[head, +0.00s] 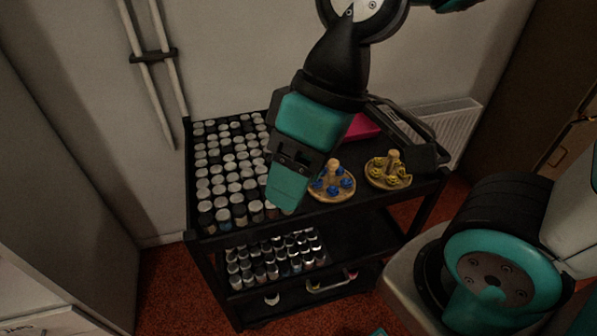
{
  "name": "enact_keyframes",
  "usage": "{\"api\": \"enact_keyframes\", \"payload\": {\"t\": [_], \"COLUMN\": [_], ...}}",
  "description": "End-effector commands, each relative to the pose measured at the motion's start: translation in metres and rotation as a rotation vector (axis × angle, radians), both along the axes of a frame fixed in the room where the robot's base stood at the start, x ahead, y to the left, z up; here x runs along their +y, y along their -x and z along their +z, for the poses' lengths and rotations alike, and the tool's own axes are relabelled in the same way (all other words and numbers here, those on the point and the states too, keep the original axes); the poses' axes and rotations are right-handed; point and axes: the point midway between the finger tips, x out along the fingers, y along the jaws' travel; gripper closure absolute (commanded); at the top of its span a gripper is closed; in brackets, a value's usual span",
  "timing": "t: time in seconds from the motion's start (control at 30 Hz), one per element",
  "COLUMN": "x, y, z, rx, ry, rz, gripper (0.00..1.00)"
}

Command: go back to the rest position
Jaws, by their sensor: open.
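Two small round wooden turntables stand on the top of a black cart (370,208). The left turntable (333,194) has a wooden centre post and blue pieces around it. The right turntable (389,173) has a similar post and yellow pieces. My gripper (288,190) hangs from above, pointing down over the cart top, just left of the blue turntable in the picture. It is open, and no object shows in it. My arm hides part of the cart top behind it.
Many white-capped bottles (222,165) fill the left of the cart top, close to my gripper. More bottles (270,262) stand on the lower shelf. A pink object (363,127) is partly hidden behind my arm. A radiator (452,128) is at the wall. Red floor (165,285) shows around the cart.

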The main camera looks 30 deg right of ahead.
Motion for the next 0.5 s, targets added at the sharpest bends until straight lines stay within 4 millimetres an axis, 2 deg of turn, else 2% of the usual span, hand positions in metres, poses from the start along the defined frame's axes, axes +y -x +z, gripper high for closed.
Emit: {"api": "enact_keyframes", "payload": {"t": [0.1,0.33,0.5], "x": [0.003,0.002,0.002], "y": [0.007,0.006,0.005], "z": [0.001,0.003,0.033], "rx": [0.006,0.004,0.003], "ry": [0.001,0.001,0.000], "rz": [0.017,0.016,0.015], "gripper": [0.44,0.44,0.44]}}
